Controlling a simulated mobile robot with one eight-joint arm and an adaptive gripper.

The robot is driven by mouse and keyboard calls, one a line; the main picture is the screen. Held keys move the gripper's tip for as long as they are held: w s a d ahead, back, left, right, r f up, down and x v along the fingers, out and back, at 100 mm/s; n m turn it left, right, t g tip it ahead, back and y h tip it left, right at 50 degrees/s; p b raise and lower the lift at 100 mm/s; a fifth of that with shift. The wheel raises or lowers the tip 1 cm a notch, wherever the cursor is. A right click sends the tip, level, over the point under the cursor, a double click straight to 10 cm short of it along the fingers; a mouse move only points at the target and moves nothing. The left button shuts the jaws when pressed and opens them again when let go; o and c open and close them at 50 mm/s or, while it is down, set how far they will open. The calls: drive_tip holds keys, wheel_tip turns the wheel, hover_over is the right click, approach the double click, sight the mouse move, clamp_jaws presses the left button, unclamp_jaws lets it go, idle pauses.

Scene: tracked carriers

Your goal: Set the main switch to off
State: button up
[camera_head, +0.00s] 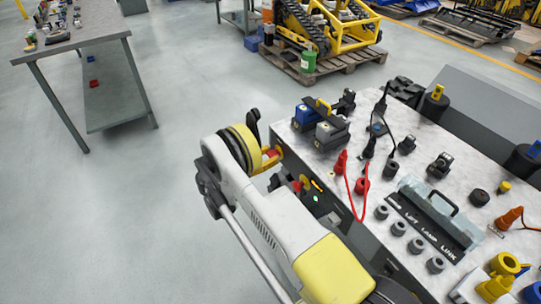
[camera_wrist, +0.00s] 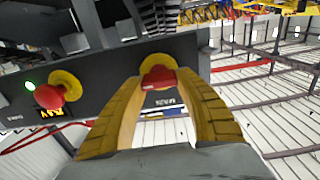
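The main switch has a red handle (camera_wrist: 158,77) on a yellow round plate, on the dark side panel of the workbench. An upside-down label, apparently MAIN (camera_wrist: 165,102), shows near it in the wrist view. My gripper (camera_wrist: 157,80) has its yellow fingers on both sides of the red handle, with no visible gap. The handle lies crosswise in the wrist view; its set position cannot be read. In the head view, my gripper (camera_head: 268,158) is at the panel's far end, and the handle is mostly hidden by it.
A red mushroom button (camera_wrist: 49,97) on a yellow plate and a lit green lamp (camera_wrist: 30,86) are on the same panel. The bench top (camera_head: 333,165) holds plugs, cables and a labelled switch block (camera_head: 430,222). Open floor (camera_head: 190,100) lies left of my arm.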

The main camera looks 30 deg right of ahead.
idle(0.4)
drive_tip(key=n, duration=0.4)
drive_tip(key=shift+w+n, duration=0.1)
drive_tip(key=shift+n, duration=0.2)
drive_tip(key=n, duration=0.4)
drive_tip(key=shift+w+n, duration=0.1)
drive_tip(key=shift+n, duration=0.2)
drive_tip(key=n, duration=0.4)
drive_tip(key=shift+f, duration=0.15)
drive_tip(key=shift+n, duration=2.3)
drive_tip(key=o, duration=1.2)
drive_tip(key=shift+f, duration=0.1)
